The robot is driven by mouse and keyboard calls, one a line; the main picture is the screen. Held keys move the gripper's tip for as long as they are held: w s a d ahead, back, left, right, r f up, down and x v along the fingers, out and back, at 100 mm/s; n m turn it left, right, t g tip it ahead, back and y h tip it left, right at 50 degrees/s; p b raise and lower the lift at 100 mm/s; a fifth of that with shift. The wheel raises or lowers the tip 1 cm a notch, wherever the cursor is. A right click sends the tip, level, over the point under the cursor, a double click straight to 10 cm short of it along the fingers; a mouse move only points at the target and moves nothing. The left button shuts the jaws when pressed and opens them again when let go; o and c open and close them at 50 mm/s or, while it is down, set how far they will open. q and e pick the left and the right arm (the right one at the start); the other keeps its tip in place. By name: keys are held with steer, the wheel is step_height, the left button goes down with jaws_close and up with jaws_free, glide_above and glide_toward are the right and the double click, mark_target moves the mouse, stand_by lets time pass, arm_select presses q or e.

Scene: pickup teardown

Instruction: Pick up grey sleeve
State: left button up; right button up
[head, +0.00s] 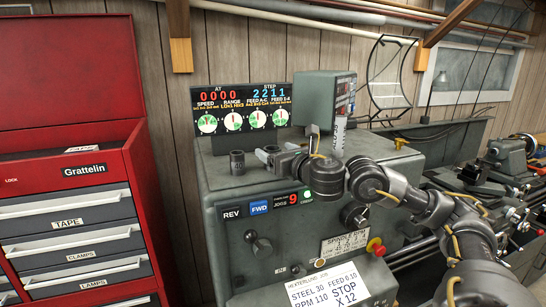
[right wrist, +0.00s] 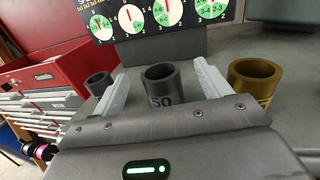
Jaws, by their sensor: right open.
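The right wrist view shows a grey sleeve (right wrist: 160,88) with "50" marked on its side, standing upright on the machine top. My right gripper (right wrist: 161,72) is open, with one pale finger on each side of this sleeve as seen from the wrist. Whether the fingers touch it I cannot tell. A smaller dark grey sleeve (right wrist: 98,84) stands to its left and a brass sleeve (right wrist: 254,80) to its right. In the head view one dark sleeve (head: 237,162) stands left of my right gripper (head: 264,155); my gripper and arm hide much behind them. My left gripper is not in view.
The dial panel (head: 242,110) stands behind the sleeves on the machine top (head: 215,182). A grey box (head: 322,92) is to the right. A red tool cabinet (head: 70,165) stands at the left. A lathe (head: 505,155) is at the far right.

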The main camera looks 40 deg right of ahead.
steer(key=w, duration=0.2)
steer(key=shift+w+d+f, duration=0.1)
steer(key=shift+w+d, duration=0.05)
steer(key=shift+w, duration=0.25)
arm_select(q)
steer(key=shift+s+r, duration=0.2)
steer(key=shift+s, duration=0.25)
arm_select(e)
steer(key=shift+s, duration=0.2)
steer(key=shift+c, duration=0.8)
steer(key=c, duration=1.1)
steer(key=shift+c, duration=0.2)
